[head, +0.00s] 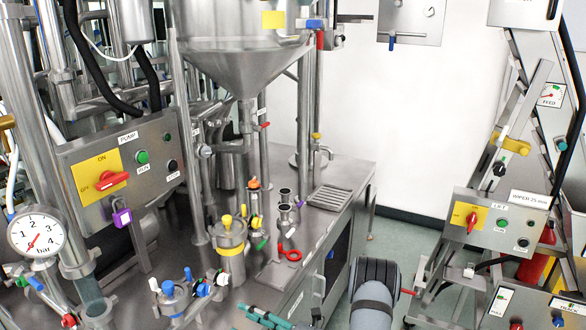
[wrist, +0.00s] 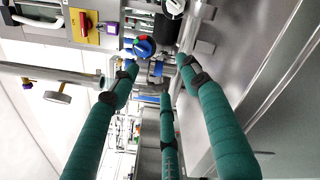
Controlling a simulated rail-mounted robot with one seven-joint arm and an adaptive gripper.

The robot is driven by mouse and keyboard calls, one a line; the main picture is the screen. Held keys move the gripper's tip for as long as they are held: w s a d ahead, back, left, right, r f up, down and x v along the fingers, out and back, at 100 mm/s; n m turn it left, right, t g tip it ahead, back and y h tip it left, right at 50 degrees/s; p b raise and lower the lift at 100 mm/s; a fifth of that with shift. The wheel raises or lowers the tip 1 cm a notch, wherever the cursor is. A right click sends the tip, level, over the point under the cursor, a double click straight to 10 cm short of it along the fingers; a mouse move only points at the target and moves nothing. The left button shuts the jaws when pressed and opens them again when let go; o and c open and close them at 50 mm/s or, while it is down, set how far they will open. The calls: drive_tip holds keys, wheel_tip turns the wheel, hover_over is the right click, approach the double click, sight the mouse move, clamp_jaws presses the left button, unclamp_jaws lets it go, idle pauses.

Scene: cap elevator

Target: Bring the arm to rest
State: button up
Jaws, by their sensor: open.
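My gripper (wrist: 157,64) is open in the wrist view, its teal-wrapped, black-jointed fingers spread apart with no object held between them. Beyond the fingertips are a blue-and-red round fitting (wrist: 144,46) and metal pipework; I cannot tell how far off they are. In the head view a teal, black-banded part of my gripper (head: 266,318) shows at the bottom edge, and the rest is cut off. My grey arm (head: 373,296) rises from the bottom edge to the right of it, in front of the steel bench.
The steel bench (head: 335,178) carries a hopper (head: 243,60), valves and a yellow-banded vessel (head: 230,262). A pump panel (head: 120,175) and pressure gauge (head: 36,232) stand left. A lift panel (head: 499,222) and inclined elevator frame stand right. Some floor is clear between bench and elevator.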

drive_tip(key=w+a+r+p, duration=0.1)
drive_tip(key=w+a, duration=0.1)
drive_tip(key=a, duration=0.3)
drive_tip(key=w+a+r+p, duration=0.1)
drive_tip(key=w+a+r, duration=0.1)
drive_tip(key=a, duration=0.3)
drive_tip(key=shift+w+r+p, duration=0.25)
drive_tip(key=shift+w+p, duration=0.1)
drive_tip(key=shift+w, duration=0.3)
